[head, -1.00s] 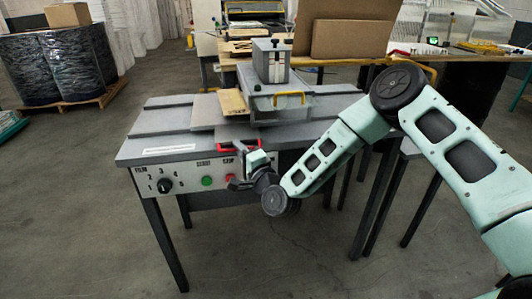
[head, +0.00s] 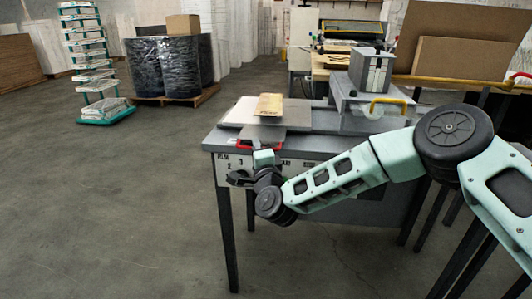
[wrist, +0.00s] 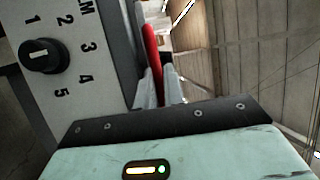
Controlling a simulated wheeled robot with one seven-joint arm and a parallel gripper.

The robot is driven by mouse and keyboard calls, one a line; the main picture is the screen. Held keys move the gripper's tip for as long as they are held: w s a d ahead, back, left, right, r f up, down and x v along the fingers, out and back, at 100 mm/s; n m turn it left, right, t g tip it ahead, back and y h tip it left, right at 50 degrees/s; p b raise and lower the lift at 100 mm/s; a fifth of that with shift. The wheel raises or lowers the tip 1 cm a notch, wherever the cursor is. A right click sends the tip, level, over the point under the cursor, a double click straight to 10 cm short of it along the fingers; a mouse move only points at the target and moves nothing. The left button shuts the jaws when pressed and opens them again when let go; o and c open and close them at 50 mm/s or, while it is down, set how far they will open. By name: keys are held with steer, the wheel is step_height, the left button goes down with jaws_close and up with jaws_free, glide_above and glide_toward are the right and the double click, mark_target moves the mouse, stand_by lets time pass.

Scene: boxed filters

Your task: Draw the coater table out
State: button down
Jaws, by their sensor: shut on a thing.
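The coater table, a flat grey plate (head: 297,117), sits at the left end of the grey coater bench. A tan board (head: 269,103) lies on it. A red handle (head: 245,144) is at its front edge, and shows as a red bar in the wrist view (wrist: 152,50). My gripper (wrist: 160,88) is shut on this handle. The grey coater head (head: 371,70) with a yellow handle (head: 387,103) stands to the right of the plate, clear of the board. My gripper and arm hide part of the bench's front panel.
A dial (wrist: 42,56) with numbers is on the bench's front panel, close to my gripper. Wrapped drums (head: 170,66) on a pallet and a green rack (head: 103,112) stand at the back left. The floor left of the bench is clear.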

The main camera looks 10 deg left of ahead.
steer(key=shift+s+a, duration=0.15)
steer(key=shift+a, duration=0.15)
steer(key=c, duration=1.5)
jaws_free()
steer(key=shift+a, duration=0.1)
steer(key=shift+s+d, duration=0.1)
steer(key=shift+d, duration=0.15)
steer(key=v, duration=1.7)
steer(key=shift+f+b, duration=0.15)
steer(key=shift+b, duration=0.2)
